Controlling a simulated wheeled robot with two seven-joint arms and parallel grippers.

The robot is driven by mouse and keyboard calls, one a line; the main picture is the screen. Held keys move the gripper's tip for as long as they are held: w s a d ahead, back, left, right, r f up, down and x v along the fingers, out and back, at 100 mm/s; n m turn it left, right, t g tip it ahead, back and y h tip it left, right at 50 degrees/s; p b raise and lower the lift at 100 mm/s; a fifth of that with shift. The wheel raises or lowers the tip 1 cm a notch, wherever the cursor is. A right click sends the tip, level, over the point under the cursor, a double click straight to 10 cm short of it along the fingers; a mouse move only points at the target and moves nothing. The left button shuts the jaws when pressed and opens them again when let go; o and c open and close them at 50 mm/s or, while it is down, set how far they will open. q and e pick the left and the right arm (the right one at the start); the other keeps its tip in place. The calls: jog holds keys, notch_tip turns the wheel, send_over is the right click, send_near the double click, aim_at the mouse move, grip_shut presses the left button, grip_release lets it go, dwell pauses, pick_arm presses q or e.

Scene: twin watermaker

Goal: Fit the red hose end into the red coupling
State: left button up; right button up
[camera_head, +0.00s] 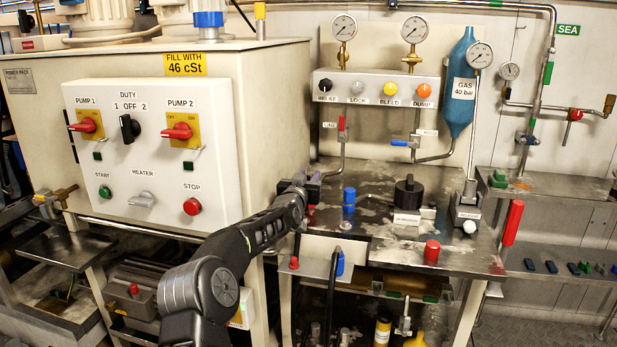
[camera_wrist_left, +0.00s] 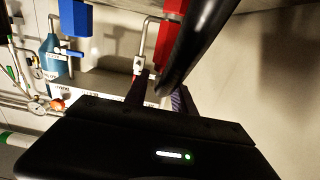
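My left gripper (camera_head: 314,180) is at the left side of the metal bench, left of the blue coupling (camera_head: 349,197). In the left wrist view, which looks upside down, a thick black hose (camera_wrist_left: 205,35) runs in between the two fingers (camera_wrist_left: 158,97). The gripper appears shut on its red end, which is mostly hidden. A red upright piece, seemingly the red coupling (camera_wrist_left: 171,35), shows behind the hose, close to the fingers. I cannot tell if they touch. In the head view my gripper hides most of that spot. My right gripper is out of view.
A red-handled line valve (camera_head: 341,124) stands behind my gripper. A black knob (camera_head: 408,192), a red cylinder (camera_head: 432,251) and a lever unit (camera_head: 467,207) are further right on the bench. The pump cabinet (camera_head: 260,110) is close on the left. A blue hose end (camera_head: 340,264) sits below the front edge.

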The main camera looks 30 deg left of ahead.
pick_arm(q)
jog(key=shift+o, duration=0.8)
jog(key=shift+r, duration=0.1)
jog(key=shift+b+v, duration=0.45)
jog(key=shift+v, duration=3.45)
